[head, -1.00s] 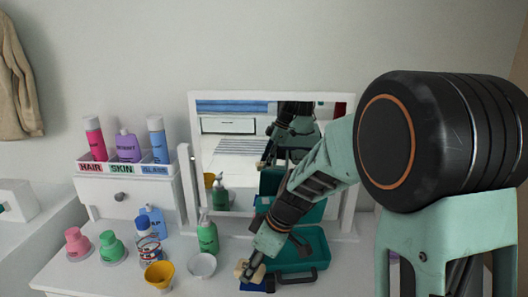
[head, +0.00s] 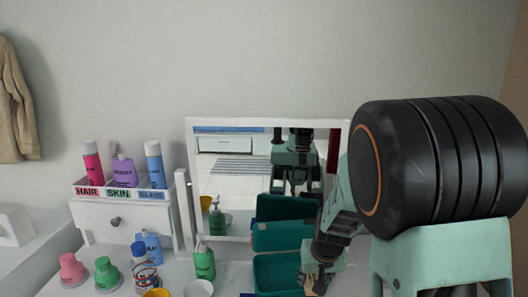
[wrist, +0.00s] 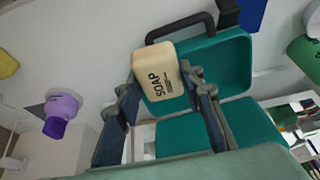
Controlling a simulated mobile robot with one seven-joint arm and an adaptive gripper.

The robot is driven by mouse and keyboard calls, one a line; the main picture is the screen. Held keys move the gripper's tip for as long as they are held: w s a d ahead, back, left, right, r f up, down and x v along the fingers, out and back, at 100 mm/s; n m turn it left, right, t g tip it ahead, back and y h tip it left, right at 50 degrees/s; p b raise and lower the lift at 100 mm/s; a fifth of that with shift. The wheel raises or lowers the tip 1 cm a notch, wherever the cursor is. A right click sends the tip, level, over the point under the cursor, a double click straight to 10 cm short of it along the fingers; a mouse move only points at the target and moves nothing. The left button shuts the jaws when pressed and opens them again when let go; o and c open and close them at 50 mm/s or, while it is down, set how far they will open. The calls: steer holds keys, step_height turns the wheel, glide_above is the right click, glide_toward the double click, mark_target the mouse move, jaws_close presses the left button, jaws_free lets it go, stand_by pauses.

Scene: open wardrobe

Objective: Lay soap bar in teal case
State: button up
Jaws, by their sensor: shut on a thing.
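The cream soap bar (wrist: 160,78), marked SOAP, is held between the two fingers of my gripper (wrist: 160,92) in the wrist view. The teal case stands open, with its hollow base (wrist: 228,65) and its raised lid (wrist: 218,132). The soap overlaps one end of the base in the wrist view; its height above the case is hard to tell. In the head view my gripper (head: 315,280) is at the right end of the case base (head: 272,272), in front of the lid (head: 282,237), and the soap is mostly hidden.
A white-framed mirror (head: 188,165) stands behind the case and reflects my arm. A green pump bottle (head: 204,262) and a white cup (head: 199,289) stand left of the case. A purple bottle (wrist: 62,108) shows beyond my gripper. The case's dark handle (wrist: 182,25) sticks out.

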steer(key=s+r+p, duration=0.7)
steer(key=r+p, duration=0.1)
steer(key=p, duration=0.2)
steer(key=shift+s+r, duration=0.3)
steer(key=shift+s, duration=0.05)
steer(key=shift+w+f, duration=0.1)
steer(key=shift+f, duration=0.05)
